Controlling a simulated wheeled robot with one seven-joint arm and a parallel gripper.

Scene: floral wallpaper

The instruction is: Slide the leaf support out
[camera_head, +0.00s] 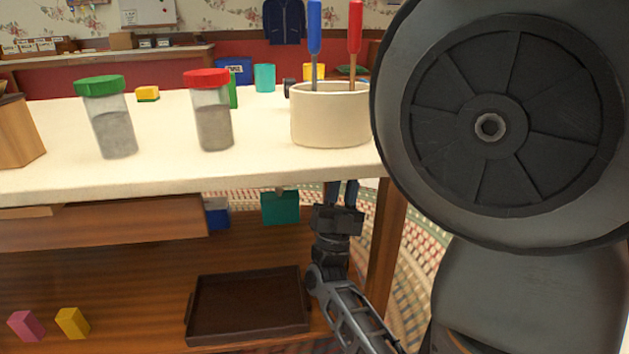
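The table (180,178) has a cream top and a wooden frame below. No part is plainly marked as the leaf support. A short wooden piece (28,212) shows under the top at the far left, above a wooden front panel (110,224). A small pale knob-like part (281,190) shows under the top's edge, left of my gripper. My gripper (342,190) points away from me beneath the right end of the top. Its fingertips are small and partly hidden by the top's edge, so I cannot tell their opening or any contact.
Two lidded jars (113,135) (212,125) and a cream pot (330,115) with two screwdrivers stand on the top. A dark tray (248,308), a pink block (26,326) and a yellow block (72,323) lie on the lower shelf. A table leg (386,240) stands right of my gripper.

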